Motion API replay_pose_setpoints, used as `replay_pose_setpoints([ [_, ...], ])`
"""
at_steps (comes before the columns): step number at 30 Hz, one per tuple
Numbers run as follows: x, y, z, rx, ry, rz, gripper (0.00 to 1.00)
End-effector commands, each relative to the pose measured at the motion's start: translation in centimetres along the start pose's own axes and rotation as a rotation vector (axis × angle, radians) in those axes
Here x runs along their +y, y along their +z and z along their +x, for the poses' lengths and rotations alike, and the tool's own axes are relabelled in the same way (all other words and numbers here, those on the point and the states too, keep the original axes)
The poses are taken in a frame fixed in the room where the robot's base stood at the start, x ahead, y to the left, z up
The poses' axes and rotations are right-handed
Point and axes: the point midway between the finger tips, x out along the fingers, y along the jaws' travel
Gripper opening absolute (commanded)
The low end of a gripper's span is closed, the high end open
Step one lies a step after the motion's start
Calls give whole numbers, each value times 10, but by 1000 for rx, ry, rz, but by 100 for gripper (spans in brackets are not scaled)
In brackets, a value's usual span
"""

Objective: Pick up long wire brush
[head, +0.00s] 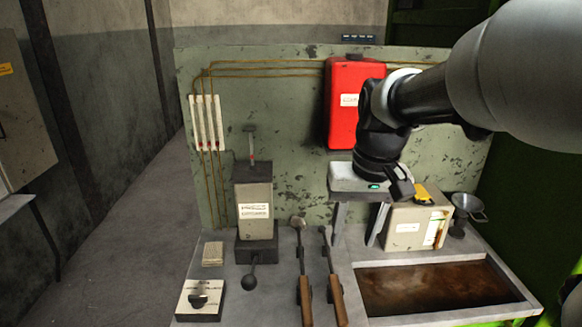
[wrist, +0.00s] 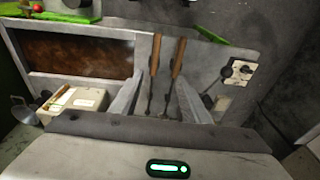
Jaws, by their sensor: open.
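Two long tools with brown wooden handles lie side by side on the grey bench. One is the left tool (head: 302,268) and the other is the right tool (head: 333,272) in the head view. I cannot tell which is the wire brush, as their heads are small and dark. In the wrist view the same pair shows as a left handle (wrist: 155,54) and a right handle (wrist: 178,57), with thin shafts running down between my fingers. My gripper (head: 357,240) is open and empty, pointing down above the bench behind the tools. Its spread fingers also show in the wrist view (wrist: 159,78).
A beige box (head: 409,226) and a metal pan (head: 469,207) stand to the right. A rusty recessed tray (head: 521,288) fills the front right. A lever box (head: 254,208) and a switch plate (head: 200,300) are to the left. A red box (head: 347,105) hangs on the back panel.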

Motion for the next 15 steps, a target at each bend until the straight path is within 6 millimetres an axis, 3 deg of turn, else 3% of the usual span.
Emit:
replay_pose_setpoints([
  [1, 1, -12, 35, -42, 10, -2, 42],
  [4, 3, -30, 67, -96, 29, -3, 42],
  [9, 5, -46, 96, -142, 49, -6, 42],
  [15, 6, -42, 127, -154, 53, -6, 42],
])
